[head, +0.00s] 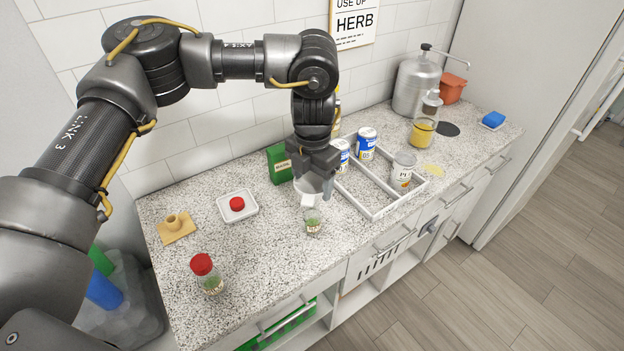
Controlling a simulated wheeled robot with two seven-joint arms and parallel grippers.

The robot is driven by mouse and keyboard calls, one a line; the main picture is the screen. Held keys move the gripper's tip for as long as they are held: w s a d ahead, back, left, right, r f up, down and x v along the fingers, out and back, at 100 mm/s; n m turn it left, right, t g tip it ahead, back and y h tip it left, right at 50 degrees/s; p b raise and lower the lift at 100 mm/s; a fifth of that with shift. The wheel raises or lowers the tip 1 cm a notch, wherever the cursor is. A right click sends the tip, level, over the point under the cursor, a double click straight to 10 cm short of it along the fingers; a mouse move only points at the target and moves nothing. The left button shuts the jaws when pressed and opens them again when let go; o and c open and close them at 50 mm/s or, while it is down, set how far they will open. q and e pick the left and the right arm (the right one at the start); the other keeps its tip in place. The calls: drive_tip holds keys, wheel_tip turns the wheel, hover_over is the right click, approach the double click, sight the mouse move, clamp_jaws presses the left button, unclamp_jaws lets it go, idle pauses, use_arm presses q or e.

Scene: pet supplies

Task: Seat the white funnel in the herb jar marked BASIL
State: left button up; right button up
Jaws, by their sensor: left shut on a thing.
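My left gripper (318,178) reaches down over the counter from the left and is shut on the white funnel (308,200). The gripper hides part of the funnel. Just below the funnel stands a small open glass jar (313,224) with green herb in it. The funnel's lower end is at or just above the jar's mouth; I cannot tell whether it touches. The jar's label is too small to read. A second herb jar (207,275) with a red lid stands at the front left. My right gripper is not in view.
A white dish (251,212) holds a red lid (237,203). A tan block (174,227) lies to its left. A green box (279,165) stands behind the gripper. A white divided tray (378,211) with several cans is close on the right. The counter between the jars is clear.

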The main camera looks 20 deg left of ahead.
use_arm(q)
drive_tip(key=shift+f+b, duration=0.75)
drive_tip(key=shift+f, duration=0.6)
drive_tip(key=o, duration=1)
drive_tip(key=shift+o, duration=0.2)
wheel_tip(320, 180, up, 11)
drive_tip(key=b, duration=0.1)
